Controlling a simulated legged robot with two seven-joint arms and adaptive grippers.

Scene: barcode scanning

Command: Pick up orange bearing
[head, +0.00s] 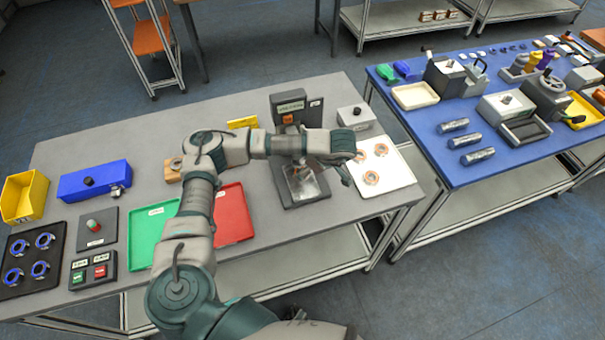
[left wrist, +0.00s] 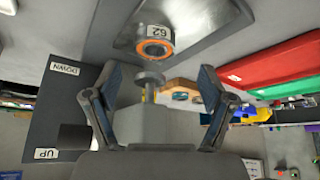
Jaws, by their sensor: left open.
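Orange-ringed bearings (head: 371,178) lie on a white tray (head: 400,180) at the right end of the grey table in the head view. My left gripper (head: 346,168) reaches across the table beside that tray's left edge. In the left wrist view its two fingers (left wrist: 155,100) are spread apart, with no bearing held between them. An orange ring (left wrist: 155,48) with a "62" label shows ahead of the fingers there, apart from both. I cannot tell which bearing it is. My forearm hides part of the table. My right gripper is not in view.
A dark machine (head: 289,100) stands behind my left wrist, with a grey box (head: 355,117) to its right. Green (head: 150,228) and red (head: 234,215) trays lie near my arm. A blue table (head: 430,130) adjoins on the right.

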